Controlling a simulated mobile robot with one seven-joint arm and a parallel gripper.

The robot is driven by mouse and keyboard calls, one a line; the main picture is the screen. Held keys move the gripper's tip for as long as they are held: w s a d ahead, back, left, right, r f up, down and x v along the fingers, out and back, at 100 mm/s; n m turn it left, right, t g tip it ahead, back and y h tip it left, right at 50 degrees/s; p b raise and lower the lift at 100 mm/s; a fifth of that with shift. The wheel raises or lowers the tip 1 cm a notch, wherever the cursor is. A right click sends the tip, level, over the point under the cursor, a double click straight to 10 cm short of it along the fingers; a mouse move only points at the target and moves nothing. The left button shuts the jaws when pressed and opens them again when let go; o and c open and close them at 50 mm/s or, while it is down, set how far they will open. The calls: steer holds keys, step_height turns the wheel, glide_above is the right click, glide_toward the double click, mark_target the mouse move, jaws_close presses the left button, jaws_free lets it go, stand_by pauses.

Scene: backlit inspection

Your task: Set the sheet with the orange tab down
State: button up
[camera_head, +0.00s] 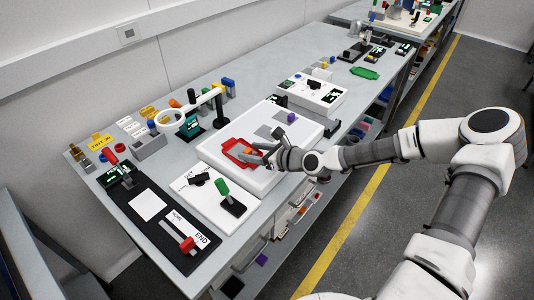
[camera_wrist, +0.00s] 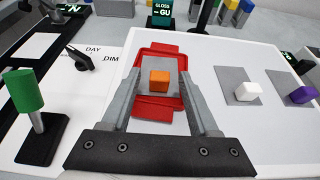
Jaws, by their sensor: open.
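The orange tab (camera_wrist: 159,81) is a small block standing on a grey sheet (camera_wrist: 146,86). The sheet lies inside a red tray (camera_wrist: 158,107) on the white light panel (camera_wrist: 222,128). In the head view, the red tray (camera_head: 237,147) is at the panel's left part, and the orange tab (camera_head: 248,151) shows only in part behind my gripper. My gripper (camera_wrist: 160,75) is open, one finger on each side of the orange tab, with gaps between. I cannot tell the exact height of the fingertips over the sheet.
Right of the tray are grey sheets with a white tab (camera_wrist: 251,89) and a purple tab (camera_wrist: 301,95). A green-handled lever (camera_wrist: 27,92) stands at the left. A ring magnifier (camera_head: 180,122) stands behind the panel. The panel's front part is clear.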

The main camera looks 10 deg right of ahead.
steer(key=v, duration=1.1)
steer(key=shift+s+d+p, duration=0.2)
steer(key=shift+s+p, duration=0.05)
steer(key=shift+p, duration=0.15)
steer(key=shift+r, duration=0.1)
